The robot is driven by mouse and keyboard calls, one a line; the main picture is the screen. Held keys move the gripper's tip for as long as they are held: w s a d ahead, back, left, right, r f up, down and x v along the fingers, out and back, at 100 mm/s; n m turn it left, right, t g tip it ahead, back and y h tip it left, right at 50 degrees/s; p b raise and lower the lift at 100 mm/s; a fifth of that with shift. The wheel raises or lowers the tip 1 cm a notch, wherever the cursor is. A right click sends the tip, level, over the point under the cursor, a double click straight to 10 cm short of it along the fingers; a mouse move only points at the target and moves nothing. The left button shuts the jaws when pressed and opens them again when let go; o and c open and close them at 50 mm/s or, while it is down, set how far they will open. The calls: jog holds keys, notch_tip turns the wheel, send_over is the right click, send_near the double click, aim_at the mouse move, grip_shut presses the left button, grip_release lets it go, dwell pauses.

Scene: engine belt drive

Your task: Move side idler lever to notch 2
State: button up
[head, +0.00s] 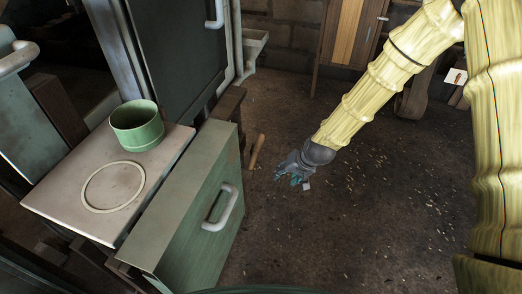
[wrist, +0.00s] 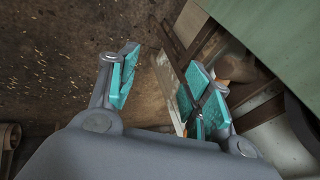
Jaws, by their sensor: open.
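My gripper (head: 297,172) is open and empty in the head view, above the dark floor and to the right of a green box-like housing (head: 206,195). The wrist view shows its two teal-padded fingers spread apart (wrist: 163,88). A short brown rod (head: 257,151) stands out beside the housing, a little left of my gripper and apart from it. I cannot tell whether this rod is the side idler lever. No notches can be made out. In the wrist view, a green surface (wrist: 275,40) lies at the upper right, beyond the right finger.
The housing has a white handle (head: 224,207) on its front. A green cup (head: 137,126) and a flat ring (head: 112,186) rest on a pale top (head: 62,209) at the left. A wooden cabinet (head: 350,30) stands at the back. The floor (head: 340,230) right of the housing is mostly clear.

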jog(key=t+y+b, duration=0.2)
jog(key=b, duration=0.2)
send_near(262, 137)
jog(key=x, duration=1.1)
jog(key=shift+w+f, duration=0.15)
jog(key=shift+f, duration=0.1)
grip_shut()
jog(key=shift+a, duration=0.1)
